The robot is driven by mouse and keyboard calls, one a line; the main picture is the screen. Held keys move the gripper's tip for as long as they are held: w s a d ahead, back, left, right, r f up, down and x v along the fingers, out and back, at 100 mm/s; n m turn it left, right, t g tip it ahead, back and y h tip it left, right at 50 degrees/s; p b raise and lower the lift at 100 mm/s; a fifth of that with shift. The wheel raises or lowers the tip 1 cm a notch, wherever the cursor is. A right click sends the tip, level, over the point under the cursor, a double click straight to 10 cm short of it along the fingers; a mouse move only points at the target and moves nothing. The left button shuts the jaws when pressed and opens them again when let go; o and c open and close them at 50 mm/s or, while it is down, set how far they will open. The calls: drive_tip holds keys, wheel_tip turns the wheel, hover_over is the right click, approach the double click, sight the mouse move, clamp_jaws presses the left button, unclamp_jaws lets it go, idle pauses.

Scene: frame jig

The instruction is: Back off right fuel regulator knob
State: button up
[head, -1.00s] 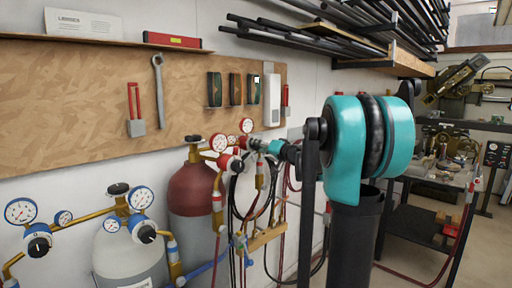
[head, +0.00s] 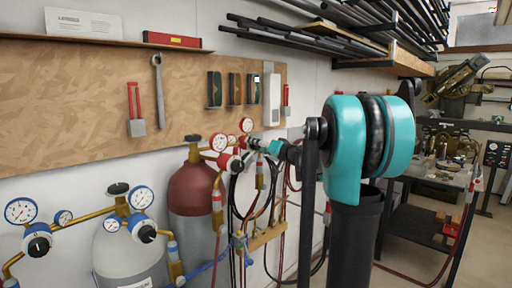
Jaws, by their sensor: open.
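The red fuel cylinder (head: 192,180) stands against the wall with a brass regulator and two white-faced gauges (head: 219,143) on top. A red regulator knob (head: 229,162) faces outward just below the gauges. My gripper (head: 258,144) reaches in from the right, close to the right side of the regulator. It is small in the view, and its fingers overlap brass and red fittings there. I cannot tell whether it touches a knob. The right-hand knob is hidden or too small to make out behind the gripper.
A grey cylinder (head: 130,255) with blue-ringed gauges and black knobs stands at the front left. Hoses hang from a brass manifold (head: 266,236) below my gripper. A metal rack (head: 340,35) of pipes is above right.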

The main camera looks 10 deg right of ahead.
drive_tip(key=v, duration=1.2)
drive_tip(key=s+a+f+g+h, duration=0.1)
drive_tip(key=s+a+f+g, duration=0.15)
drive_tip(key=s+f, duration=0.4)
drive_tip(key=s+a+f+n+g+h, duration=0.15)
drive_tip(key=s+a+f, duration=0.25)
drive_tip(key=f, duration=0.5)
drive_tip(key=s+a+f+m+g+h, duration=0.1)
drive_tip(key=s+a+f+g, duration=0.3)
drive_tip(key=f, duration=0.4)
drive_tip(key=s+d+f+g+h, duration=0.1)
drive_tip(key=s+d+f+h, duration=0.2)
drive_tip(key=s+f, duration=0.4)
drive_tip(key=s+d+f+g+h, duration=0.1)
drive_tip(key=s+d+f+h, duration=0.3)
drive_tip(key=s+f, duration=0.4)
drive_tip(key=shift+s+f, duration=0.25)
drive_tip(key=shift+s, duration=0.6)
drive_tip(key=shift+a, duration=0.15)
